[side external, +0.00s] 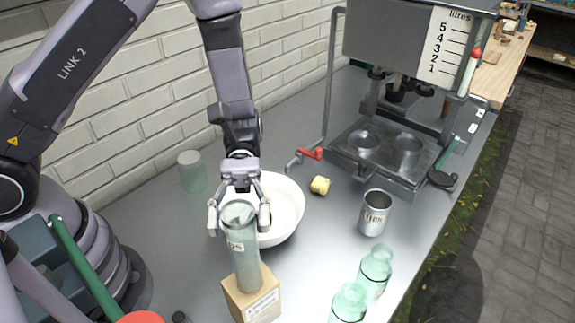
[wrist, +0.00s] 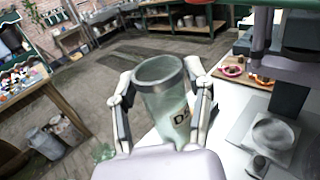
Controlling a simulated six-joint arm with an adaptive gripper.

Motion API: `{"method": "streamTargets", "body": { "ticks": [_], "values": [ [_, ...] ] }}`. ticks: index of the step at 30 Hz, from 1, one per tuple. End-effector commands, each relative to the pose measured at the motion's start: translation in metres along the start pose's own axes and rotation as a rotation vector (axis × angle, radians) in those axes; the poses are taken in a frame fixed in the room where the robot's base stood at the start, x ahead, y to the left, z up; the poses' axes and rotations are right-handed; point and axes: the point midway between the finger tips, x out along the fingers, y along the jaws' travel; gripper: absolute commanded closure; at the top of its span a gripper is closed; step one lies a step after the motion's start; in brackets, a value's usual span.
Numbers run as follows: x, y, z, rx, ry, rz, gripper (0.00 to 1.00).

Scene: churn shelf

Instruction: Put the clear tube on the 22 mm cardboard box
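The clear tube (side external: 243,255), a greenish see-through cylinder with a grey rim and a printed label, stands upright on the cardboard box (side external: 242,301) in the side view. The box is a small tan block with a white printed label, partly cut off by the bottom edge. My gripper (side external: 239,217) is around the tube's upper part, one finger on each side. The fingers look spread, with a slight gap at the left one. In the wrist view the tube (wrist: 164,100) sits between the fingers (wrist: 160,76); its lower end and the box are hidden there.
A white bowl (side external: 287,207) is just behind the gripper. A metal cup (side external: 374,213) and two green glass bottles (side external: 375,273) stand to the right. A yellow piece (side external: 320,186), a clear jar (side external: 192,172) and a dispensing machine (side external: 400,150) are farther back.

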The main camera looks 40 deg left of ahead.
Motion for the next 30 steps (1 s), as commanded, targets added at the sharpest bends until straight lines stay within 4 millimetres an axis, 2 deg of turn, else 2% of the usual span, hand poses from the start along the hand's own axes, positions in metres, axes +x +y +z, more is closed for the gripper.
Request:
{"method": "streamTargets", "body": {
  "ticks": [2,14,17,27,30],
  "values": [
    [0.0,0.0,0.0,0.0,0.0,0.0,0.35],
    [-0.003,0.0,0.004,0.0,0.0,0.002,0.35],
    [-0.018,0.001,0.003,0.002,0.001,0.005,0.35],
    [-0.091,0.0,0.003,0.001,0.0,0.003,0.35],
    [-0.106,0.001,0.003,0.002,-0.001,0.002,0.35]
  ]
}}
